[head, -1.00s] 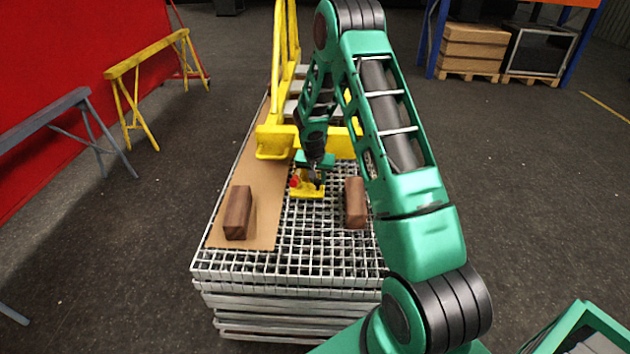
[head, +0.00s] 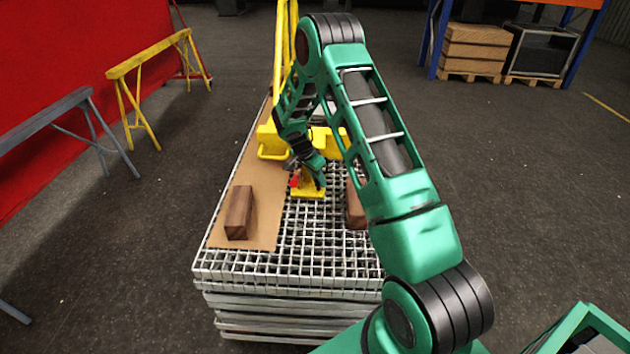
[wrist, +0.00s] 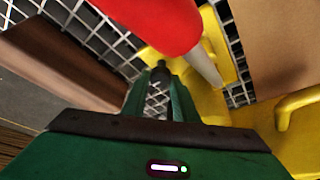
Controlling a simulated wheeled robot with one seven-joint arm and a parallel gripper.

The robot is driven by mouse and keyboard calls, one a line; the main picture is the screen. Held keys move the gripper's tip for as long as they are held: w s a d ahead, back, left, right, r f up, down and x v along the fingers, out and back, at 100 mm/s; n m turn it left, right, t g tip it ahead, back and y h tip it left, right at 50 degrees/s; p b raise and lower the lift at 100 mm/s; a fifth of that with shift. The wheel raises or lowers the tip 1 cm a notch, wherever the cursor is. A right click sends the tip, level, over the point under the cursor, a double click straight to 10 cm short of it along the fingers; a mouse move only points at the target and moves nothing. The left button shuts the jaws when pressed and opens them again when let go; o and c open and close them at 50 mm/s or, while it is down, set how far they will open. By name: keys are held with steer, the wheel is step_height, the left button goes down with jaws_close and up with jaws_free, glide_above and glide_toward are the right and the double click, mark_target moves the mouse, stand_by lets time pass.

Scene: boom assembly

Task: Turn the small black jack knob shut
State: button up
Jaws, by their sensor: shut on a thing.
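The jack has a yellow body (head: 308,193) standing on the steel grating. Its red-gripped handle (head: 294,182) shows at its left, and in the wrist view the red grip (wrist: 160,22) crosses the top, on a grey rod. My gripper (head: 317,182) is tilted down at the jack. In the wrist view my gripper (wrist: 160,78) has its fingertips shut on the small black knob (wrist: 160,66), beside the yellow body and below the red grip. The fingers hide much of the knob, and its turning angle cannot be told.
One wooden block (head: 239,212) lies on the brown board (head: 262,190) at the left. Another block (head: 355,208) is right of the jack, partly behind my arm. A yellow boom frame (head: 270,140) stands just behind the jack. The front grating is clear.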

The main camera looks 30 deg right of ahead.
steer(key=shift+w, duration=0.1)
stand_by(0.3)
steer(key=o, duration=1)
steer(key=v, duration=1)
steer(key=shift+a+r, duration=0.2)
steer(key=shift+r, duration=0.15)
